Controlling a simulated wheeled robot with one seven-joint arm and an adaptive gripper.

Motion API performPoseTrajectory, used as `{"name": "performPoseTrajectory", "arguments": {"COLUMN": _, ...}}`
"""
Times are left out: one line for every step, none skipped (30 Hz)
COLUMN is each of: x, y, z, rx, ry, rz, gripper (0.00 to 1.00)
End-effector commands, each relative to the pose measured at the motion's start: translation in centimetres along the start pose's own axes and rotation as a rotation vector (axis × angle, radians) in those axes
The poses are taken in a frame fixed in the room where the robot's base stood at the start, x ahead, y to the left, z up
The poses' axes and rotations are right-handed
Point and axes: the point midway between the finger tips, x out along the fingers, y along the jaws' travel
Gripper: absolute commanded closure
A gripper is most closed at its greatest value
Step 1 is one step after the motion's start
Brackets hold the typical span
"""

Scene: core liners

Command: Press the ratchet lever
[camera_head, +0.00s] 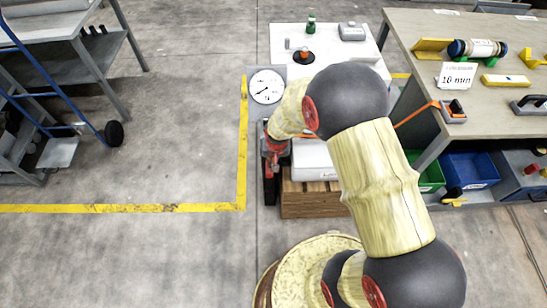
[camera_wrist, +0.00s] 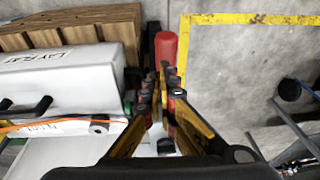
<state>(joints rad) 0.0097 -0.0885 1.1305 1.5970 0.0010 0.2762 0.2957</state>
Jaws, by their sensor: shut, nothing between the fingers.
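A red cylindrical grip (camera_wrist: 166,48), which looks like the ratchet lever's handle, stands straight ahead of my gripper (camera_wrist: 161,82) in the wrist view. My gripper is shut and empty, with its fingertips over the lower part of the grip. I cannot tell whether they touch it. The fingers hide part of the grip and whatever it is fixed to. An orange strap (camera_wrist: 30,125) runs in from the left beside a white box (camera_wrist: 70,70). In the head view my arm hides most of this area.
A wooden crate (camera_head: 308,205) stands below the white box. A round dial (camera_head: 266,87) is behind my wrist. The bench (camera_head: 410,45) at right holds a strap ratchet (camera_head: 452,110) and a "10 min" card (camera_head: 456,75).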

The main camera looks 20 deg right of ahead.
Motion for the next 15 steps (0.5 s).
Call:
{"name": "performPoseTrajectory", "arguments": {"x": 0.1, "y": 0.0, "z": 0.0, "rx": 0.0, "ry": 0.001, "rz": 0.0, "gripper": 1.0}}
{"name": "performPoseTrajectory", "arguments": {"x": 0.2, "y": -0.1, "z": 0.0, "rx": 0.0, "ry": 0.001, "rz": 0.0, "gripper": 1.0}}
{"name": "performPoseTrajectory", "arguments": {"x": 0.2, "y": -0.1, "z": 0.0, "rx": 0.0, "ry": 0.001, "rz": 0.0, "gripper": 1.0}}
{"name": "performPoseTrajectory", "arguments": {"x": 0.2, "y": -0.1, "z": 0.0, "rx": 0.0, "ry": 0.001, "rz": 0.0, "gripper": 1.0}}
{"name": "performPoseTrajectory", "arguments": {"x": 0.2, "y": -0.1, "z": 0.0, "rx": 0.0, "ry": 0.001, "rz": 0.0, "gripper": 1.0}}
{"name": "performPoseTrajectory", "arguments": {"x": 0.1, "y": -0.1, "z": 0.0, "rx": 0.0, "ry": 0.001, "rz": 0.0, "gripper": 1.0}}
{"name": "performPoseTrajectory", "arguments": {"x": 0.1, "y": -0.1, "z": 0.0, "rx": 0.0, "ry": 0.001, "rz": 0.0, "gripper": 1.0}}
{"name": "performPoseTrajectory", "arguments": {"x": 0.1, "y": -0.1, "z": 0.0, "rx": 0.0, "ry": 0.001, "rz": 0.0, "gripper": 1.0}}
{"name": "performPoseTrajectory", "arguments": {"x": 0.1, "y": -0.1, "z": 0.0, "rx": 0.0, "ry": 0.001, "rz": 0.0, "gripper": 1.0}}
{"name": "performPoseTrajectory", "arguments": {"x": 0.1, "y": -0.1, "z": 0.0, "rx": 0.0, "ry": 0.001, "rz": 0.0, "gripper": 1.0}}
{"name": "performPoseTrajectory", "arguments": {"x": 0.2, "y": -0.1, "z": 0.1, "rx": 0.0, "ry": 0.0, "rz": 0.0, "gripper": 1.0}}
{"name": "performPoseTrajectory", "arguments": {"x": 0.3, "y": 0.0, "z": 0.2, "rx": 0.0, "ry": -0.001, "rz": 0.0, "gripper": 1.0}}
{"name": "performPoseTrajectory", "arguments": {"x": 0.5, "y": 0.0, "z": 0.4, "rx": 0.0, "ry": -0.002, "rz": 0.0, "gripper": 1.0}}
{"name": "performPoseTrajectory", "arguments": {"x": 0.7, "y": 0.0, "z": 0.7, "rx": 0.0, "ry": -0.003, "rz": 0.001, "gripper": 1.0}}
{"name": "performPoseTrajectory", "arguments": {"x": 1.2, "y": 0.1, "z": 1.1, "rx": -0.001, "ry": -0.004, "rz": 0.001, "gripper": 1.0}}
